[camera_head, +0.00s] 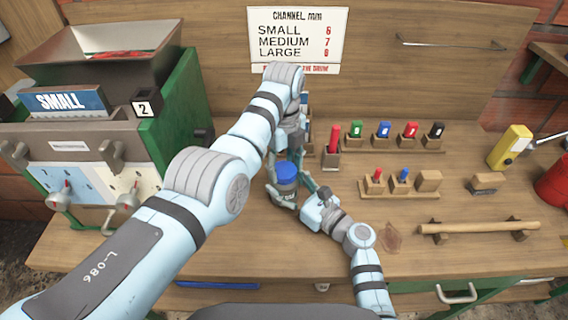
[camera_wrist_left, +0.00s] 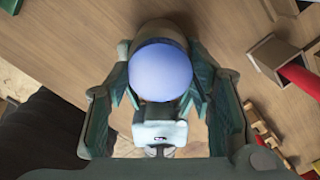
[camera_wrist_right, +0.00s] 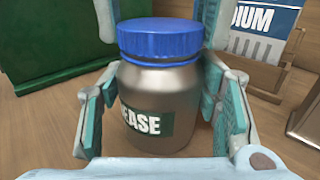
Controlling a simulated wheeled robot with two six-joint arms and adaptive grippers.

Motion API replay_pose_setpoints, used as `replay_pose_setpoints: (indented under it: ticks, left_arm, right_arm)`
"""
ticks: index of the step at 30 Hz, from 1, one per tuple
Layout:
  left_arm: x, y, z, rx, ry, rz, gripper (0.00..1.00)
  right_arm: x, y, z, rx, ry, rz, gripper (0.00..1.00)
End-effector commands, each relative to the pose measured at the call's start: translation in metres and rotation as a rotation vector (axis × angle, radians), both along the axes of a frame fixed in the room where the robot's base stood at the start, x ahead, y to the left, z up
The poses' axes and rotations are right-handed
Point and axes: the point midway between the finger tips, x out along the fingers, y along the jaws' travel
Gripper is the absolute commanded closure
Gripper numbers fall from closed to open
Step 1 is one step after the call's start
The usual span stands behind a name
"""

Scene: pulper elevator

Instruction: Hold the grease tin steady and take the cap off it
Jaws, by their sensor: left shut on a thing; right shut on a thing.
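The grease tin is a grey metal jar with a dark label in the right wrist view (camera_wrist_right: 165,100), standing upright on the bench. Its blue cap (camera_wrist_right: 160,38) sits level on top, and also shows from above in the left wrist view (camera_wrist_left: 160,70) and in the head view (camera_head: 287,172). My right gripper (camera_head: 290,193) is shut on the tin's body, one finger on each side. My left gripper (camera_wrist_left: 163,88) comes from above and is shut on the cap, fingers at both sides. Its fingertips are partly hidden in the head view.
A red marker block (camera_head: 333,145) stands close to the right of the tin. Racks of coloured pieces (camera_head: 390,143) and a wooden rod on supports (camera_head: 480,228) lie farther right. The green-sided machine (camera_head: 180,110) stands left. Bare bench (camera_head: 235,240) lies in front.

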Motion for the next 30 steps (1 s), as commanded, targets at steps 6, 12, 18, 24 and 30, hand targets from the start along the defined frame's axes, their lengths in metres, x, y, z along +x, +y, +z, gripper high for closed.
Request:
replay_pose_setpoints:
  ticks: [6,12,18,24,30]
  left_arm:
    - [0.0000,0.0001,0.0002,0.000,0.000,0.213,0.85]
    - [-0.0001,0.0006,0.0010,-0.002,0.000,0.976,0.85]
    - [0.0001,0.0011,0.0015,-0.002,0.001,1.452,0.85]
    - [0.0005,0.0015,0.0016,-0.002,0.000,1.489,0.85]
    - [0.0006,0.0017,0.0016,-0.002,0.000,1.487,0.34]
  right_arm:
    - [-0.0001,0.0001,-0.0002,0.000,0.000,0.001,1.00]
    - [-0.0001,0.0001,-0.0002,0.000,0.000,0.001,1.00]
    - [-0.0003,0.0001,-0.0002,0.000,0.000,0.001,1.00]
    - [-0.0004,0.0002,-0.0002,-0.001,-0.001,0.001,1.00]
    - [-0.0005,0.0002,-0.0003,0.000,0.000,0.002,1.00]
